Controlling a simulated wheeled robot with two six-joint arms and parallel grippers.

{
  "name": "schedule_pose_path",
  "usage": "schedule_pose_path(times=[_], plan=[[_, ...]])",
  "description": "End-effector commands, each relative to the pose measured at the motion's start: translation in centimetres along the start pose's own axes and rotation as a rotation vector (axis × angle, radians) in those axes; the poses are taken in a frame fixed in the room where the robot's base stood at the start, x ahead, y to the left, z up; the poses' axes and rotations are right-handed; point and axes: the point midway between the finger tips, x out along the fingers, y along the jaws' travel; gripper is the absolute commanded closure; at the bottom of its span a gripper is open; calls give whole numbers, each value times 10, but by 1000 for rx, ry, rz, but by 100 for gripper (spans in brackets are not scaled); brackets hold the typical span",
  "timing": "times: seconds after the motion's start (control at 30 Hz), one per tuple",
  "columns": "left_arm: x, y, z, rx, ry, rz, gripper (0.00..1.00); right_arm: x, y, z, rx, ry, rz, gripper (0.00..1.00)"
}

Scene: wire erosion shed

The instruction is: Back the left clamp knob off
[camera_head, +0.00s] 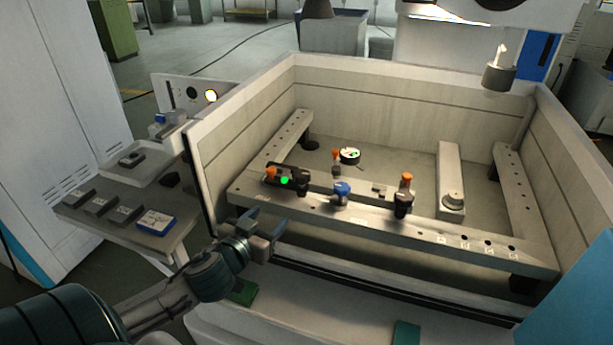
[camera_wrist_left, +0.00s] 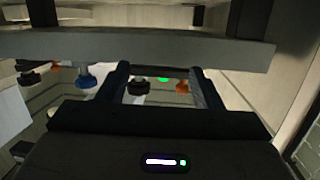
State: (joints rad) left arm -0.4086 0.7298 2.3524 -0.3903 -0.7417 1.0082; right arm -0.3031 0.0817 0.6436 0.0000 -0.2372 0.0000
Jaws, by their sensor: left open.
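The left clamp is a dark block (camera_head: 300,180) on the front beam of the tank, with an orange knob (camera_head: 271,174) at its left end and a green dot beside it. My left gripper (camera_head: 264,227) is open and empty, in front of the beam and lower in the picture than the knob, clearly apart from it. In the left wrist view, which looks upside down, the orange knob (camera_wrist_left: 182,87) and the green dot (camera_wrist_left: 163,79) show beyond the open fingers, partly hidden by the gripper body. My right gripper is not in view.
A blue knob (camera_head: 342,188) and another orange-topped clamp (camera_head: 405,196) stand farther right on the front beam (camera_head: 325,208). A round gauge (camera_head: 349,155) sits behind. The tank's left wall (camera_head: 240,118) rises near the clamp. A side table (camera_head: 180,238) holds small blocks.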

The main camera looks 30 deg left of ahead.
Motion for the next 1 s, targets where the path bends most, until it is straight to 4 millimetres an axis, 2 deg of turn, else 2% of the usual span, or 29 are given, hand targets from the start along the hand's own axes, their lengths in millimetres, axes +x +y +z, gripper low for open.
schedule_pose_path(times=[0.03,0.1,0.23,0.57,1.0], plan=[[6,2,-18,3,58,47,41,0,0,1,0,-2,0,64],[12,6,-35,-9,113,106,41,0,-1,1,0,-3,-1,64],[15,12,-54,-21,168,185,41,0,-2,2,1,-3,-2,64],[30,16,-61,-33,181,204,41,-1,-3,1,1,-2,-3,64],[80,27,-72,-35,181,204,41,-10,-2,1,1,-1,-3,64]])
